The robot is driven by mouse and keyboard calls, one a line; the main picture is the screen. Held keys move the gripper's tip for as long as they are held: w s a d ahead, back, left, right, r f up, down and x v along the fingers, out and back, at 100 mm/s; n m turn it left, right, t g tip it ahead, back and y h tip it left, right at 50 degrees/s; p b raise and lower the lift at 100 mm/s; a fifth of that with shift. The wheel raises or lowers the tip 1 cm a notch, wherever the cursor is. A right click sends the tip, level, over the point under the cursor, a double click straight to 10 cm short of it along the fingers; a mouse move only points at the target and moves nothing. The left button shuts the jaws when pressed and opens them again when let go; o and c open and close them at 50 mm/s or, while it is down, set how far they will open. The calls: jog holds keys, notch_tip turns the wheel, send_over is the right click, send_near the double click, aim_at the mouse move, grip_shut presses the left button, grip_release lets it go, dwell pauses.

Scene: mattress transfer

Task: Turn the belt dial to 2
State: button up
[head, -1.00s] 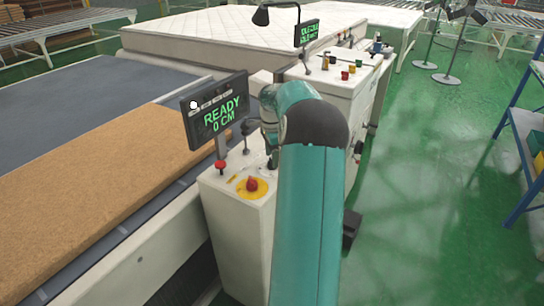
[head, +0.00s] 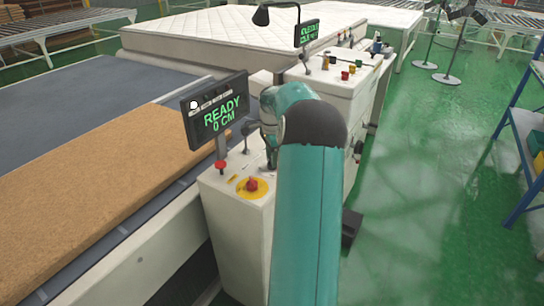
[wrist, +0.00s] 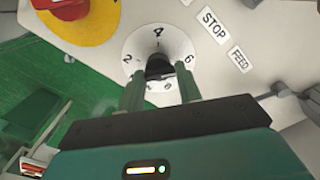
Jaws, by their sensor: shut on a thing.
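The belt dial (wrist: 160,44) shows in the wrist view as a white round plate marked 2, 4 and 6 with a dark knob (wrist: 158,66) at its middle. The 4 is at the top, the 2 at the left and the 6 at the right. My gripper (wrist: 160,88) is shut on the knob, one green finger on each side. The fingers hide part of the knob, and I cannot tell which number it points to. In the head view my arm hides the dial. The screen (head: 217,112) reads READY, 0 CM.
A red emergency button on a yellow disc (head: 252,187) sits close to the dial. STOP and FEED labels and a lever (wrist: 295,98) are at the right in the wrist view. A brown slab (head: 90,185) lies on the belt at left.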

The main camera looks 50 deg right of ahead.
jog(key=n, duration=0.7)
jog(key=shift+a+r, duration=0.1)
jog(key=n, duration=0.4)
jog(key=shift+n, duration=0.4)
jog(key=n, duration=0.3)
jog(key=shift+n, duration=0.4)
jog(key=n, duration=0.4)
jog(key=shift+a, duration=0.1)
jog(key=n, duration=0.8)
jog(key=shift+s, duration=0.1)
jog(key=shift+n, duration=1.8)
